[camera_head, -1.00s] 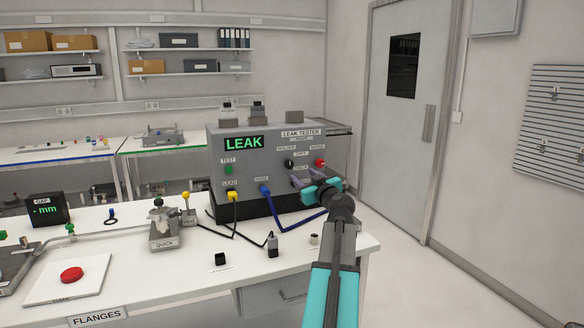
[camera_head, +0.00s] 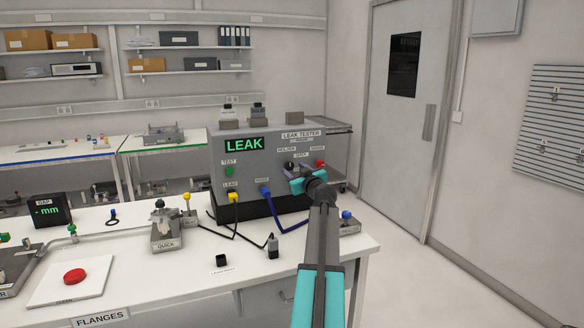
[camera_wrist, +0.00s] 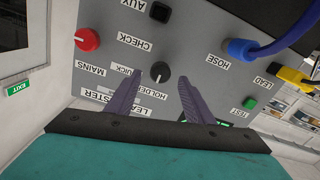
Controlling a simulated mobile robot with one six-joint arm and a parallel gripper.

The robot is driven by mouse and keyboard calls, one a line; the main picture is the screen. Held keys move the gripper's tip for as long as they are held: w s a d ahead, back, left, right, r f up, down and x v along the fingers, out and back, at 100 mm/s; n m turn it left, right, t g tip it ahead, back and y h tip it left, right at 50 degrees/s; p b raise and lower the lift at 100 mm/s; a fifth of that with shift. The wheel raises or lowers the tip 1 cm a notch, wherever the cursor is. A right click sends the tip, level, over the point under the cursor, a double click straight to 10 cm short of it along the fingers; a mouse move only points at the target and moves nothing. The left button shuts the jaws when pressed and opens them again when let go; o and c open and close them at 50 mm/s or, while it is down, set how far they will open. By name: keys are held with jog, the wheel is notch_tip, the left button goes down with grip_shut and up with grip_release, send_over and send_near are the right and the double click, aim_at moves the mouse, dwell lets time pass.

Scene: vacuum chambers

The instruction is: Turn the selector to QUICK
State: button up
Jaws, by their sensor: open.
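The leak tester (camera_head: 225,165) is a grey box with a lit LEAK display on the bench. Its selector, a black knob (camera_wrist: 156,88), has HOLDER, QUICK and CHECK labels beside it. My wrist view shows the panel upside down. The knob has a small pale mark; I cannot tell surely which label it points at. My gripper (camera_wrist: 161,78) is open, its two purple fingers on either side of the knob in the picture; I see no clear contact. In the head view my gripper (camera_head: 296,182) is in front of the panel, partly hiding the area below the knob (camera_head: 289,165).
A red MAINS knob (camera_wrist: 87,39) sits close by the selector. Another black knob (camera_wrist: 160,12) is near AUX. A blue hose plug (camera_wrist: 240,49) and a yellow lead plug (camera_wrist: 290,75) have trailing cables. A small block with a blue knob (camera_head: 347,222) stands at the bench's right.

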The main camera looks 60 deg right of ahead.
aim_at(290, 167)
jog(key=shift+p+x, duration=0.35)
jog(key=shift+x, duration=1.5)
jog(key=c, duration=1.1)
jog(key=shift+o, duration=0.3)
